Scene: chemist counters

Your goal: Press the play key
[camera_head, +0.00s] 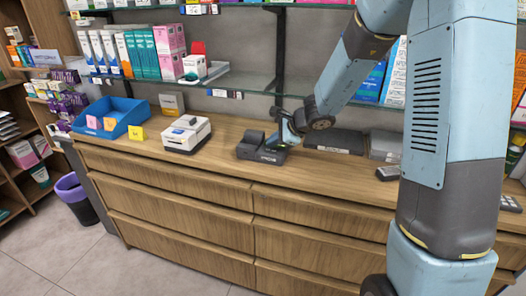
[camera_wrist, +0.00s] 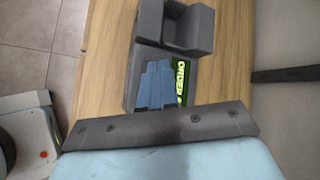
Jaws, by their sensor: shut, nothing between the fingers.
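No key marked as play can be made out in either view. A dark grey device (camera_head: 262,149) with a raised block stands on the wooden counter. In the wrist view the same device (camera_wrist: 135,75) shows a dark screen (camera_wrist: 185,68) with green and white lettering, partly hidden. My gripper (camera_head: 281,141) is shut and empty, reaching down at the right side of this device. In the wrist view its blue fingers (camera_wrist: 158,68) lie together in front of the screen; I cannot tell whether they touch it.
Further left are a blue tray (camera_head: 108,113) and a yellow block (camera_head: 136,133). Flat dark boxes (camera_head: 333,141) lie right of my gripper. A glass shelf (camera_head: 250,83) hangs above.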

